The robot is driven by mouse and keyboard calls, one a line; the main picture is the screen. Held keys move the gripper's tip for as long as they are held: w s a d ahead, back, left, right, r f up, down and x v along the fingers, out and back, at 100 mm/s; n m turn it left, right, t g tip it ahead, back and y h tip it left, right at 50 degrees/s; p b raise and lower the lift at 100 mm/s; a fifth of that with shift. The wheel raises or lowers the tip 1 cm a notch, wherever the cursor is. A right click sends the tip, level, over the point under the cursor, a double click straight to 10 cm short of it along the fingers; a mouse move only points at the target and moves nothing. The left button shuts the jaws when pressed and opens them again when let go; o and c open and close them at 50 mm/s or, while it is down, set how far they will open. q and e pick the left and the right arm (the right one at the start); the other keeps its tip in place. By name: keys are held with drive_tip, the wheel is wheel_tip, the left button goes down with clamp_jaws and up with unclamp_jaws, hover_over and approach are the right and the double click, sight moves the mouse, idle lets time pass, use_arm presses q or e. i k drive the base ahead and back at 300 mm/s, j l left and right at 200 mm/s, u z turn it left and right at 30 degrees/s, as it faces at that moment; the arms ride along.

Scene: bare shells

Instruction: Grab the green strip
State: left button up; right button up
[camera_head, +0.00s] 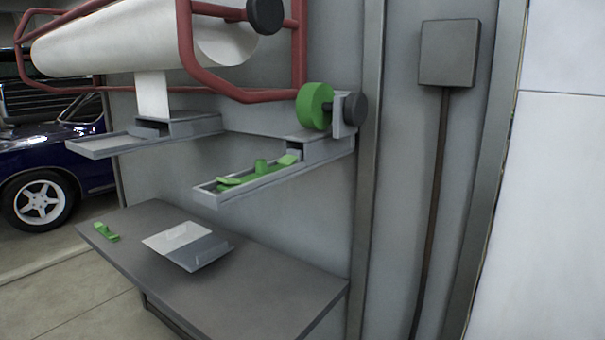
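Green strip pieces (262,166) lie in the right-hand grey tray (225,197), which sticks out from the wall below a green roll (314,106). One piece lies near the tray's front end, and others lie towards the roll. Another small green piece (106,232) lies on the left part of the grey table (285,285). I cannot tell which green piece is the strip named in the task. Neither of my grippers shows in this view.
A white and grey folded piece (188,246) sits on the table. A second tray (105,147) at left lies under a large white roll (140,42) in a red frame (187,40). A grey wall box (448,53) hangs at right. The table's right part is clear.

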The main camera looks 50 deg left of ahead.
sight(289, 160)
drive_tip(key=u, duration=1.85)
